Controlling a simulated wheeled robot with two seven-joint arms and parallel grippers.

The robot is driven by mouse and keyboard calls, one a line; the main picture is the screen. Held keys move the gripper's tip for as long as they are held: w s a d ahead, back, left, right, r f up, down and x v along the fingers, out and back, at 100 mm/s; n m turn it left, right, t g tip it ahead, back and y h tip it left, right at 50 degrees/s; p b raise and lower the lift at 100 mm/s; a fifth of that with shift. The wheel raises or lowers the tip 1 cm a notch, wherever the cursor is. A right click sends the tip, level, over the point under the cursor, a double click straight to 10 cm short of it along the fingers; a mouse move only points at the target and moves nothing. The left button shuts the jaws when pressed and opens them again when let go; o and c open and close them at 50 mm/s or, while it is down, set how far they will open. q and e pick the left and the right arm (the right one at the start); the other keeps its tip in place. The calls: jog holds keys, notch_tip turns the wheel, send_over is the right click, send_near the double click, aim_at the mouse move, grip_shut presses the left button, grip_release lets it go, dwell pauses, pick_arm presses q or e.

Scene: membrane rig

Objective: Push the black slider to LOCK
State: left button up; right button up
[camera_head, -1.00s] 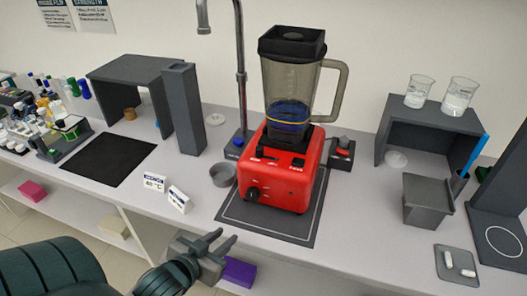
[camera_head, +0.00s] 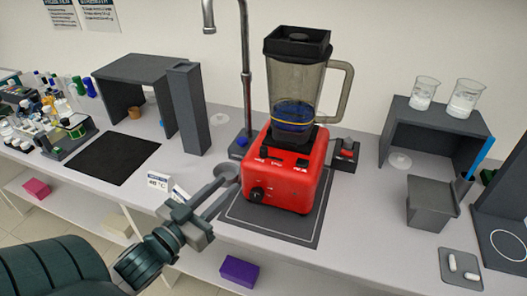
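The red blender base (camera_head: 285,180) stands on a dark mat, with a clear jug (camera_head: 298,92) holding dark blue liquid on top. Small black controls (camera_head: 302,163) sit on its sloped front top, and a black round knob (camera_head: 257,194) is on its front face. I cannot tell for sure which control is the slider, nor read its labels. My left gripper (camera_head: 223,188) is open and empty, its fingers pointing at the base's left side, just left of the knob. They partly cover a small grey dish. My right gripper is out of view.
A tall grey post (camera_head: 187,110) and a metal tap (camera_head: 246,80) stand behind left. A small box with a red button (camera_head: 345,152) is right of the base. A white "40 °C" card (camera_head: 158,182) stands left of my gripper. A grey bin (camera_head: 432,203) is farther right.

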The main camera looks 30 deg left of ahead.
pick_arm(q)
jog(key=shift+w, duration=0.1)
jog(key=b, duration=0.2)
send_near(261, 153)
jog(key=w+p, duration=0.3)
jog(key=w, duration=0.6)
jog(key=shift+w+d, duration=0.1)
jog(key=shift+w, duration=0.05)
jog(key=shift+w+f, duration=0.1)
jog(key=shift+w, duration=0.8)
grip_shut()
